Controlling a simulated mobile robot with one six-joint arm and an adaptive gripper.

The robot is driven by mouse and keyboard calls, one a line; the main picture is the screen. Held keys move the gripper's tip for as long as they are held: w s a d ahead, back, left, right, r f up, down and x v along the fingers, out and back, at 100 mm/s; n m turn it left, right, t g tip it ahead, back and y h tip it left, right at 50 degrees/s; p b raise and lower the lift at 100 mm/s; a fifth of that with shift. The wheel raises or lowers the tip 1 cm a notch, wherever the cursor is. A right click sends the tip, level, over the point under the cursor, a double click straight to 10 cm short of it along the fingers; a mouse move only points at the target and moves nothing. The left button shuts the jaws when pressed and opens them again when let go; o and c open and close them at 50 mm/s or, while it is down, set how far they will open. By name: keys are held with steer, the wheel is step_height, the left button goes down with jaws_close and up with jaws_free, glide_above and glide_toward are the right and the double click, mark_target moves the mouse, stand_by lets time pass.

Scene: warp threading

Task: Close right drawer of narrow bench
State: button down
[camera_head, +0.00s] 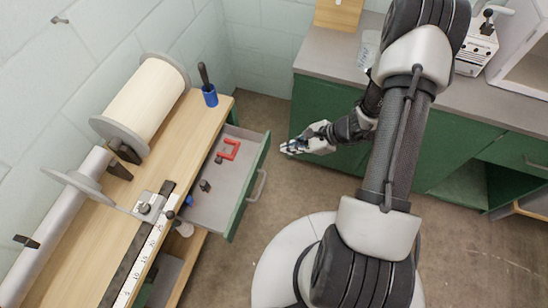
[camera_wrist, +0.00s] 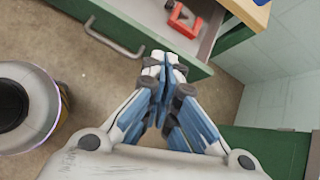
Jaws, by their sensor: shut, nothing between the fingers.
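The narrow bench (camera_head: 190,125) has a wooden top and stands along the left wall. Its right drawer (camera_head: 262,160) is pulled well out, with a green front and a grey bar handle (camera_head: 257,186). My gripper (camera_head: 288,147) is shut and empty, to the right of the drawer's far front corner and apart from it in the head view. In the wrist view the shut fingertips (camera_wrist: 163,62) appear close to the drawer's green front (camera_wrist: 190,66), beside the handle (camera_wrist: 112,38); whether they touch it I cannot tell.
The drawer holds a red frame-like tool (camera_head: 229,149) and small dark items. A green cabinet with a grey counter (camera_head: 335,63) lies behind my arm. Bare floor (camera_head: 262,235) lies in front of the drawer.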

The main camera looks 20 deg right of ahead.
steer(key=s+d+f+m, duration=0.3)
steer(key=f+m, duration=0.1)
steer(key=f, duration=0.5)
steer(key=w+a+f+b, duration=0.3)
steer(key=w+a+f, duration=0.3)
steer(key=a, duration=0.3)
steer(key=shift+w+f+t+h+b, duration=0.3)
steer(key=shift+w+t+b, duration=0.05)
steer(key=shift+t, duration=0.05)
steer(key=shift+a, duration=0.1)
